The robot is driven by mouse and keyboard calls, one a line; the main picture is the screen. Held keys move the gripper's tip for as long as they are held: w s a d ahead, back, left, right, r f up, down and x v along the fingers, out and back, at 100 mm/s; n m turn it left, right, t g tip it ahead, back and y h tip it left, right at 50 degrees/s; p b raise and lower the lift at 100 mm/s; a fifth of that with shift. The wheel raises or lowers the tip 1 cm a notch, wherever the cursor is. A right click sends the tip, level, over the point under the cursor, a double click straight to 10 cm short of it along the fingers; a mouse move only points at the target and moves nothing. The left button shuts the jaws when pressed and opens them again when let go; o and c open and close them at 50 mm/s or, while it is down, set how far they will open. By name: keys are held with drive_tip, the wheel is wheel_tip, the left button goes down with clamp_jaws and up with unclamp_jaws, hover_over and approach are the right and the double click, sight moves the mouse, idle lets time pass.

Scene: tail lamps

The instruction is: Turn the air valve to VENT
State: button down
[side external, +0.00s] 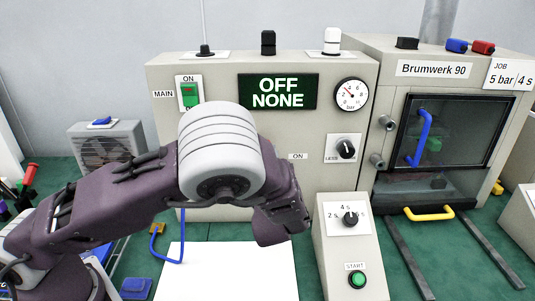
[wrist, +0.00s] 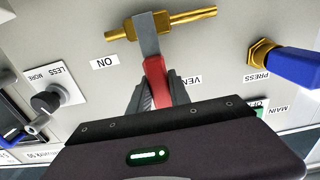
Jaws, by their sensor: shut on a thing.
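The air valve is a brass fitting (wrist: 180,22) on the grey panel, seen upside down in the wrist view, with a flat metal lever (wrist: 147,38) ending in a red grip (wrist: 155,75). My gripper (wrist: 157,92) is shut on the red grip. The lever points toward the bottom of the wrist picture, between the ON label (wrist: 105,62) and the VENT label (wrist: 190,80), whose end is covered by a finger. In the side view my arm hides the valve and fingertips; the ON label (side external: 298,156) shows there.
A blue connector (wrist: 290,65) sits on the brass PRESS port. The LESS/MORE knob (wrist: 47,101) is on the other side; it also shows in the side view (side external: 346,149). The display (side external: 277,92) reads OFF NONE. A pressure gauge (side external: 351,95) and START box (side external: 351,250) stand right of my arm.

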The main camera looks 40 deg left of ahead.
idle(0.3)
drive_tip(key=c, duration=1.2)
unclamp_jaws()
drive_tip(key=v, duration=0.7)
drive_tip(key=shift+s, duration=0.1)
